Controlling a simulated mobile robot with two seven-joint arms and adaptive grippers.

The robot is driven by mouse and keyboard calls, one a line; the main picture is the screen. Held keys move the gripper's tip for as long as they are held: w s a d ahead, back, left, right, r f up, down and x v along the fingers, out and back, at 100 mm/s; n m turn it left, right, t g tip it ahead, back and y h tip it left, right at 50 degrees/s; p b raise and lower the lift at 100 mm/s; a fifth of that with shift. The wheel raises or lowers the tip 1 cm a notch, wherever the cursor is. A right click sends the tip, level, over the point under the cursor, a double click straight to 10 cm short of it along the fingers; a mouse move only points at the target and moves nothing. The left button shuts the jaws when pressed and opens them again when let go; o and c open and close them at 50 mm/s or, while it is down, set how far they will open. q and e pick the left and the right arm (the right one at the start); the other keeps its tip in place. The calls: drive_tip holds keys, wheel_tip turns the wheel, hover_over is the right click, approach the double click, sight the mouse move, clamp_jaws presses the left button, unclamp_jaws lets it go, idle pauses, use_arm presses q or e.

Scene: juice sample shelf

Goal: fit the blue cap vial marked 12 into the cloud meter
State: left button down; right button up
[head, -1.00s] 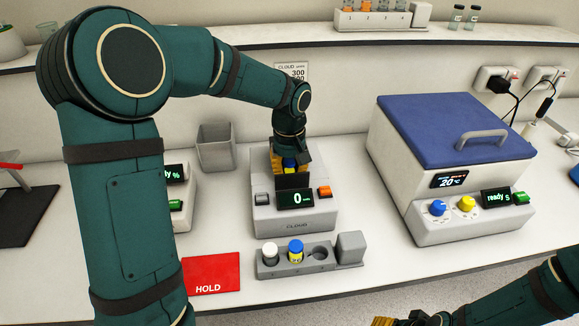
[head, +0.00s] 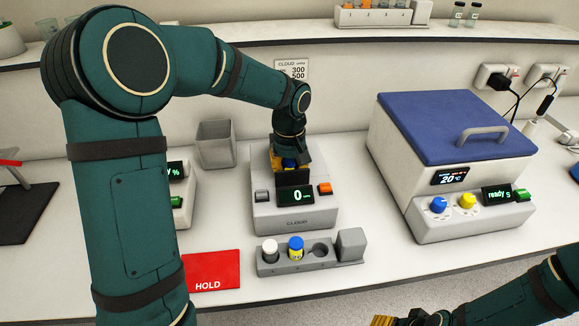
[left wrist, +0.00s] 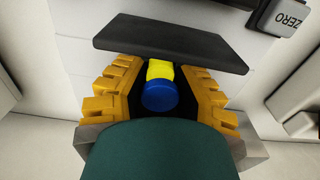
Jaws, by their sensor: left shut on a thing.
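My left gripper (head: 289,163) is shut on a vial with a blue cap (head: 290,163) and yellow label, over the cloud meter (head: 296,222). In the left wrist view the vial (left wrist: 160,97) sits between the yellow fingers, cap toward the camera. A dark upright plate stands close by on the meter and hides the vial's lower end in the head view, so I cannot tell how deep it sits. No number on it is readable. The meter display reads 0. My right gripper (head: 408,320) shows only partly at the bottom edge.
A grey rack (head: 285,267) in front holds a white-capped vial (head: 270,249) and another blue-capped vial (head: 296,247), with one empty hole. A red HOLD mat (head: 212,268) lies left of it. A blue-lidded machine (head: 450,130) stands right. A grey bin (head: 215,145) stands behind left.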

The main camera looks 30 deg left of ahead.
sight(290, 161)
use_arm(q)
drive_tip(key=shift+s+f, duration=0.15)
drive_tip(key=shift+f, duration=0.15)
drive_tip(key=c, duration=0.7)
unclamp_jaws()
drive_tip(key=shift+c, duration=0.2)
drive_tip(key=r, duration=1.1)
drive_tip(key=shift+w+r, duration=0.2)
drive_tip(key=shift+r, duration=0.45)
